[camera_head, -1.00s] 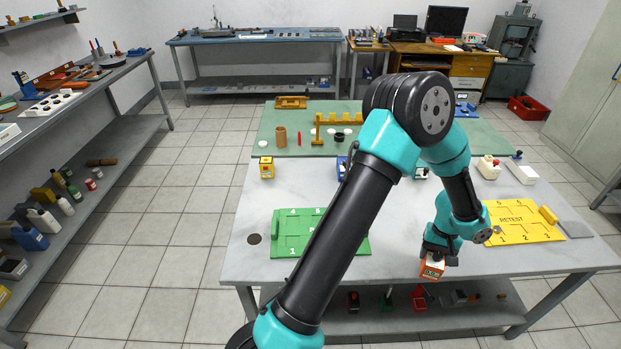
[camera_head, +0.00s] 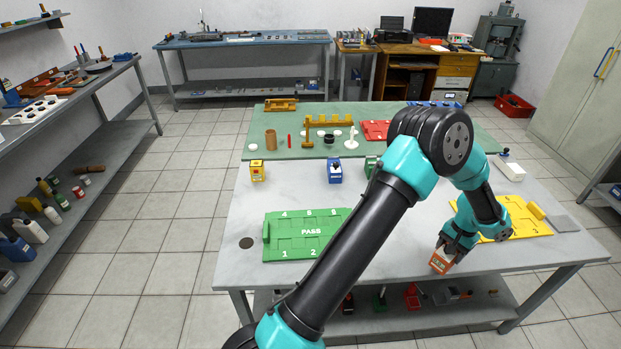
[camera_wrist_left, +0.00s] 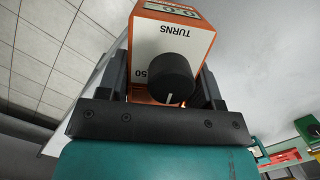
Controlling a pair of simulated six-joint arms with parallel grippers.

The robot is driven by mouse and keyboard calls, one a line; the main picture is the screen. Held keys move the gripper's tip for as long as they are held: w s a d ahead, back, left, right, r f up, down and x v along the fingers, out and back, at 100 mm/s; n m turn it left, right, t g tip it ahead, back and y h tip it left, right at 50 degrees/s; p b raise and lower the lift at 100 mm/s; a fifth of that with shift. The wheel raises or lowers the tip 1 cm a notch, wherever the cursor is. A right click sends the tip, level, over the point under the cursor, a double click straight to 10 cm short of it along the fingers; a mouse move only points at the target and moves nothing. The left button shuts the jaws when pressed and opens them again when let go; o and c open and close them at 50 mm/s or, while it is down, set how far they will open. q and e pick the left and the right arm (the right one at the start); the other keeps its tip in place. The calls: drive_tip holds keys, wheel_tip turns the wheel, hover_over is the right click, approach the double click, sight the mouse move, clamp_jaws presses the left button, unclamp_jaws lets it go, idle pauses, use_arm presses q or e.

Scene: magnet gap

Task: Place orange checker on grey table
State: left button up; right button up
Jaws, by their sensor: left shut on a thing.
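The orange checker (camera_head: 440,263) is a small orange box. In the left wrist view its white face (camera_wrist_left: 172,45) shows the word TURNS, a small display and a black knob. My left gripper (camera_head: 449,248) is shut on it, with a finger on either side in the left wrist view (camera_wrist_left: 163,88). The checker is tilted and shows near the front edge of the grey table (camera_head: 400,235), front right. I cannot tell whether it touches the table. My right gripper is out of view.
A green PASS tray (camera_head: 290,243) lies front left, and a yellow tray (camera_head: 525,222) lies right of my gripper. Yellow (camera_head: 257,171) and blue (camera_head: 334,172) boxes stand farther back. A green mat (camera_head: 270,125) with parts covers the rear. Bare table lies between the trays, partly behind my arm.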

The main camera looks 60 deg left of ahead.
use_arm(q)
drive_tip(key=a+n, duration=0.1)
drive_tip(key=a, duration=0.3)
drive_tip(key=s+a+r+n, duration=0.1)
drive_tip(key=a, duration=0.4)
drive_tip(key=a+n, duration=0.1)
drive_tip(key=a, duration=0.4)
drive_tip(key=shift+s+r, duration=0.15)
drive_tip(key=shift+s, duration=0.05)
drive_tip(key=s+a+n, duration=0.2)
drive_tip(key=s+a, duration=0.5)
drive_tip(key=a, duration=0.5)
drive_tip(key=s+a+r+n+h, duration=0.1)
drive_tip(key=s+a+n, duration=0.2)
drive_tip(key=s+a, duration=0.5)
drive_tip(key=s+a+r+n+t, duration=0.1)
drive_tip(key=s+a+n, duration=0.2)
drive_tip(key=s+a, duration=0.5)
drive_tip(key=a, duration=0.8)
drive_tip(key=shift+w+a+f, duration=0.25)
drive_tip(key=shift+w+a, duration=1)
drive_tip(key=shift+a, duration=1.1)
drive_tip(key=shift+w+a+f, duration=0.2)
drive_tip(key=shift+w+a, duration=1.05)
drive_tip(key=shift+a, duration=1.1)
drive_tip(key=shift+w+a+f, duration=0.25)
drive_tip(key=shift+w+a, duration=1)
drive_tip(key=shift+a, duration=1.1)
drive_tip(key=shift+f, duration=1.75)
